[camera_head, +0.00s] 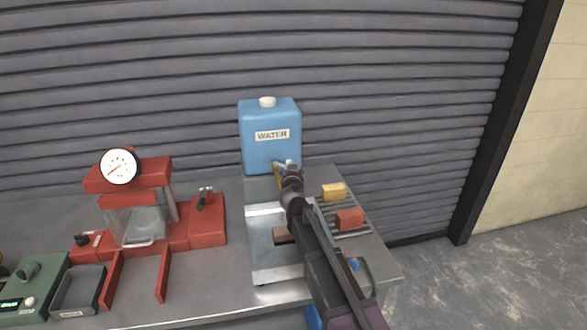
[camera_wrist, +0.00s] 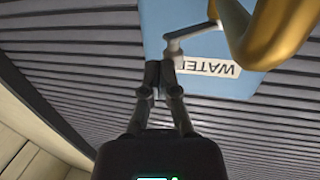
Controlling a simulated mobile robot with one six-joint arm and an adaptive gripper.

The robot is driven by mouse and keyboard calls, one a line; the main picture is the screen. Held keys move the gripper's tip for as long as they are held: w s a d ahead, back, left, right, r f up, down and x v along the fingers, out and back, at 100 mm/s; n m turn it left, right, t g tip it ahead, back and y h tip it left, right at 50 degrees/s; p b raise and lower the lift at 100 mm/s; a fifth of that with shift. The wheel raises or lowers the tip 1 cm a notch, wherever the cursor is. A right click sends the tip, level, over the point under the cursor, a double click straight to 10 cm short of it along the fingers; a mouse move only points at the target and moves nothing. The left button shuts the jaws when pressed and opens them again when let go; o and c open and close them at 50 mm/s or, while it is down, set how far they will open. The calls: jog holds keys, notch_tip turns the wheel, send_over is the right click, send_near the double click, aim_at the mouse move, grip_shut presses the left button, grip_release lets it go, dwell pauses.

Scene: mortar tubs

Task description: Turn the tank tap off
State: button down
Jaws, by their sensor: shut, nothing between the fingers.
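The blue water tank (camera_head: 270,118) stands at the back of the bench, with a white cap and a WATER label. In the wrist view the tank (camera_wrist: 165,20) appears upside down. Its brass tap (camera_wrist: 268,38) has a pale lever handle (camera_wrist: 197,32) sticking out sideways with a bent end. In the head view the tap (camera_head: 277,172) is partly hidden behind my gripper (camera_head: 290,172). My gripper (camera_wrist: 159,72) is shut and empty, its fingertips close to the lever's bent end. I cannot tell whether they touch it.
A red press with a round gauge (camera_head: 118,167) stands left of the tank. A yellow block (camera_head: 334,192) and a red block (camera_head: 349,218) sit on a rack to the right. A grey tray (camera_head: 80,291) and a green device (camera_head: 32,290) are at front left. A ribbed shutter closes the back.

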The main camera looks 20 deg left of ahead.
jog(key=shift+w+d, duration=0.2)
jog(key=shift+w, duration=0.65)
jog(key=shift+w+d, duration=0.15)
jog(key=shift+w, duration=0.65)
jog(key=shift+d, duration=0.1)
jog(key=s+d, duration=0.7)
jog(key=s, duration=0.4)
jog(key=shift+s+d+r+p, duration=0.25)
jog(key=shift+d+r+p, duration=0.1)
jog(key=shift+r, duration=0.05)
